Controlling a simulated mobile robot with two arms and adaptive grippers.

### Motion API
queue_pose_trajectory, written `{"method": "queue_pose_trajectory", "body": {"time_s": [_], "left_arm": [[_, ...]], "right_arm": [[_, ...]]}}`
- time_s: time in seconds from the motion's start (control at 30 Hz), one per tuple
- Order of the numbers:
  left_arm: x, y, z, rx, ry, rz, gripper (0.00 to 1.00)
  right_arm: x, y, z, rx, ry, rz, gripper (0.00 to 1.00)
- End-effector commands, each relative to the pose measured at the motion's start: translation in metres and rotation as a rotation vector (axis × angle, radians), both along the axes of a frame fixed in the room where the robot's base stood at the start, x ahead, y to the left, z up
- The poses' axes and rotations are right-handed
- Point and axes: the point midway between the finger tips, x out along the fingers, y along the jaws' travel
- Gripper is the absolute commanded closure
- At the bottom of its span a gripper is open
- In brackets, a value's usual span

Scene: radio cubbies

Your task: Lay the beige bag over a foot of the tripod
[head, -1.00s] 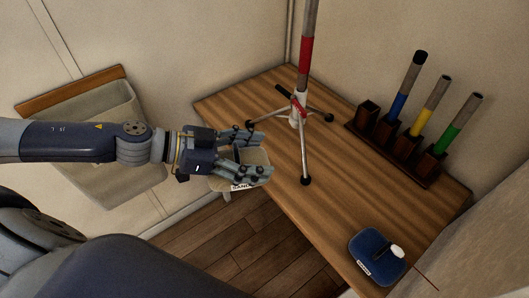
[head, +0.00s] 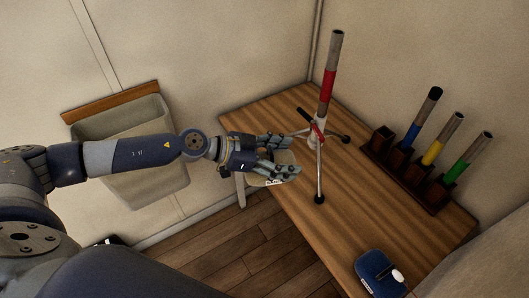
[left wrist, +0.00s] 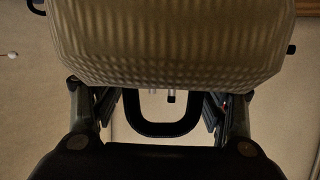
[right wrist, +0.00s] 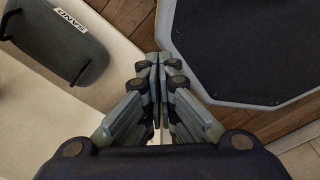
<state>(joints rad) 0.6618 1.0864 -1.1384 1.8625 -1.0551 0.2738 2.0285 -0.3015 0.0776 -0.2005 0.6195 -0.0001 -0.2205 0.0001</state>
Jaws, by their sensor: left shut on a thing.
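The beige bag (head: 283,158) hangs in my left gripper (head: 282,156), partly hidden by its fingers, with a white label low on its side. In the left wrist view the bag (left wrist: 170,40) fills the top and its dark handle loop (left wrist: 160,130) lies between the fingers. The tripod (head: 325,100) stands on the wooden table with a red and white pole. Its front foot (head: 319,199) and right foot (head: 345,139) show; its left foot is hidden behind my gripper. The bag is just left of the tripod's legs. My right gripper (right wrist: 160,75) is shut and empty.
A rack (head: 410,165) with blue, yellow and green banded poles stands at the table's right back. A blue bag (head: 376,272) lies at the table's front. A grey bin (head: 120,125) hangs on the left wall. A dark grey bag (right wrist: 60,40) shows in the right wrist view.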

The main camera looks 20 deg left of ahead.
Motion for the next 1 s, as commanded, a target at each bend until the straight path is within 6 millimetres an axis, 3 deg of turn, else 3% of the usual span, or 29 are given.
{"method": "queue_pose_trajectory", "body": {"time_s": [0.03,0.3,0.6,0.8,1.0], "left_arm": [[0.008,-0.013,0.007,-0.009,-0.005,-0.009,0.98],[0.034,-0.071,-0.007,-0.006,-0.009,-0.061,0.98],[0.047,-0.133,-0.017,-0.001,-0.017,-0.122,0.98],[0.050,-0.152,-0.021,0.003,-0.020,-0.143,0.98],[0.050,-0.155,-0.027,0.004,-0.021,-0.147,0.98]], "right_arm": [[0.000,0.000,0.013,0.000,0.000,0.000,1.00],[0.000,-0.001,0.042,-0.001,0.000,0.000,1.00],[0.001,-0.002,0.065,-0.002,-0.001,0.000,1.00],[0.001,-0.003,0.071,-0.004,-0.002,0.001,1.00],[0.002,-0.004,0.065,-0.005,-0.002,0.001,1.00]]}}
